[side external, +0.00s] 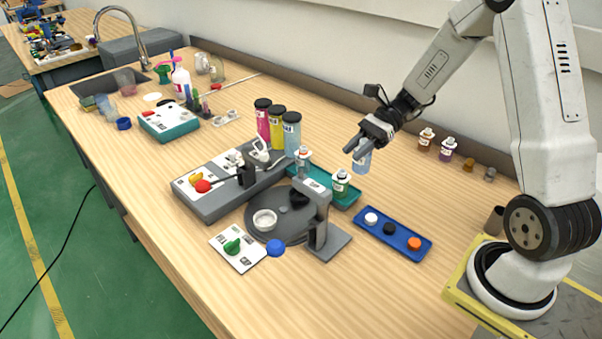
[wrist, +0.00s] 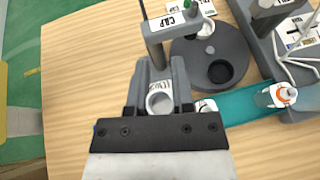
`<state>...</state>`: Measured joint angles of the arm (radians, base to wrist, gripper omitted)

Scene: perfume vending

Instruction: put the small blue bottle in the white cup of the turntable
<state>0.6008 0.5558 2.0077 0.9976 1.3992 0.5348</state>
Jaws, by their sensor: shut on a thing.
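My gripper (side external: 366,147) is shut on the small blue bottle (side external: 363,160) and holds it above the table, behind and to the right of the turntable. In the wrist view the bottle (wrist: 159,100) shows its round open-looking top between the fingers. The dark grey turntable (side external: 283,229) stands near the middle front of the table. Its white cup (side external: 265,220) sits on the left front part of the disc. In the wrist view the turntable (wrist: 238,48) is ahead and right of my gripper, with a dark round cup on it.
A grey stand (side external: 319,225) rises over the turntable's right side. A teal tray (side external: 334,197) with bottles lies behind it. A blue tray (side external: 392,234) with caps lies to the right. Tall pink, yellow and blue containers (side external: 277,128) stand behind. Bare table lies under my gripper.

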